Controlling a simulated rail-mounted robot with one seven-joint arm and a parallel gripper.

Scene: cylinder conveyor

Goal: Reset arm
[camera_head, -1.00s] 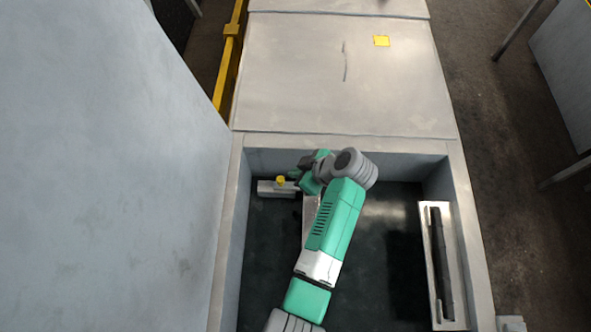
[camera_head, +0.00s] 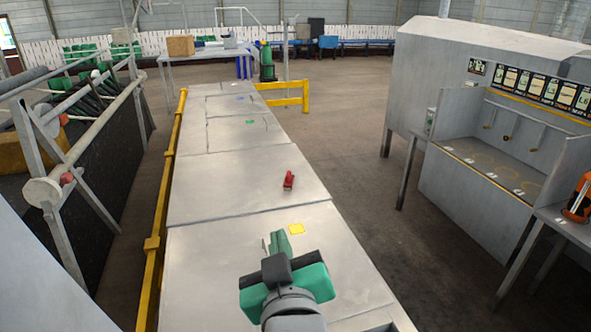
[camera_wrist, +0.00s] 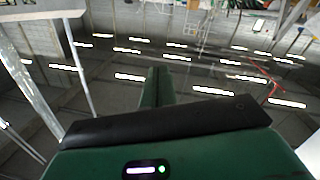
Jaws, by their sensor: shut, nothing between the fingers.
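My gripper (camera_head: 278,246) is green and black and shows at the bottom middle of the head view, over the near part of the long grey table (camera_head: 215,250). Its fingers are together with nothing between them. In the wrist view the green fingers (camera_wrist: 156,88) also lie close together and point out at the open hall, with no object at their tips. My arm is raised and stretched forward.
A yellow rail (camera_head: 168,190) runs along the left edge. A grey booth (camera_head: 500,150) stands at right, across open floor.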

